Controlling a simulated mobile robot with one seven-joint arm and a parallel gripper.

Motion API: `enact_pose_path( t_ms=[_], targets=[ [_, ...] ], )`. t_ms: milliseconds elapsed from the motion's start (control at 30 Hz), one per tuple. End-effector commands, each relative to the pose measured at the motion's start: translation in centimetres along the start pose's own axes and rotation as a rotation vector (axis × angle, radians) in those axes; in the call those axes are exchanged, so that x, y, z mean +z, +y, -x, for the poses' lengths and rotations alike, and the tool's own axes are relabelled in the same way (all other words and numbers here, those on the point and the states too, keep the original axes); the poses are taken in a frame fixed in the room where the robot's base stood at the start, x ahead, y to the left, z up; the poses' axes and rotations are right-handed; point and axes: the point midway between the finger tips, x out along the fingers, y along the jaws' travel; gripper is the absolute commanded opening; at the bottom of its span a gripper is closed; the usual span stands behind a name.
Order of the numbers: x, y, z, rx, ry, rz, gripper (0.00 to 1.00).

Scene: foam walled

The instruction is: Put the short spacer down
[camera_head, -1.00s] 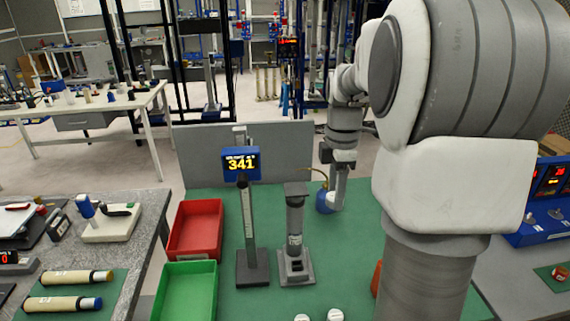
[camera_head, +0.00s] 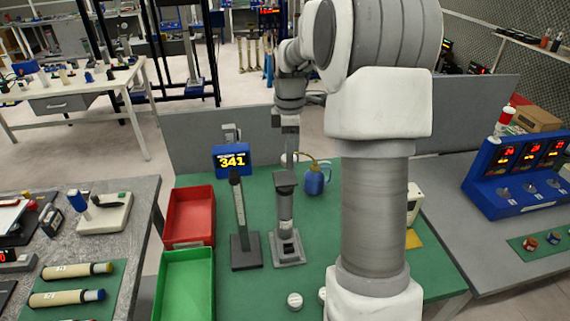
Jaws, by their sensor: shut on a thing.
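My gripper (camera_head: 288,154) hangs from the arm above the back of the green mat, behind a grey column fixture (camera_head: 286,215). It is shut on a small white piece, which I take to be the short spacer (camera_head: 284,160); only a little of it shows and its lower side is hard to make out. Two similar white round pieces lie at the mat's front: one (camera_head: 295,300) in plain view, the other (camera_head: 322,293) partly hidden by my arm.
A height gauge with a blue display (camera_head: 232,160) reading 341 stands left of the fixture. A blue bottle (camera_head: 315,182) is right of the gripper. A red tray (camera_head: 190,243) and a green tray (camera_head: 187,255) line the left edge. A grey panel (camera_head: 200,140) stands behind.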

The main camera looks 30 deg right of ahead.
Motion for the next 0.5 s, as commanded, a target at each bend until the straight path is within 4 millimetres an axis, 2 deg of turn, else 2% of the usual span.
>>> enact_pose_path(
  t_ms=[133, 400, 500],
  targets=[
    [-1.0, 0.3, -0.7, -0.001, 0.000, 0.001, 0.00],
    [-1.0, 0.3, -4.2, -0.003, -0.001, 0.000, 0.00],
    [-1.0, 0.4, -4.6, 0.001, -0.001, 0.000, 0.00]
  ],
)
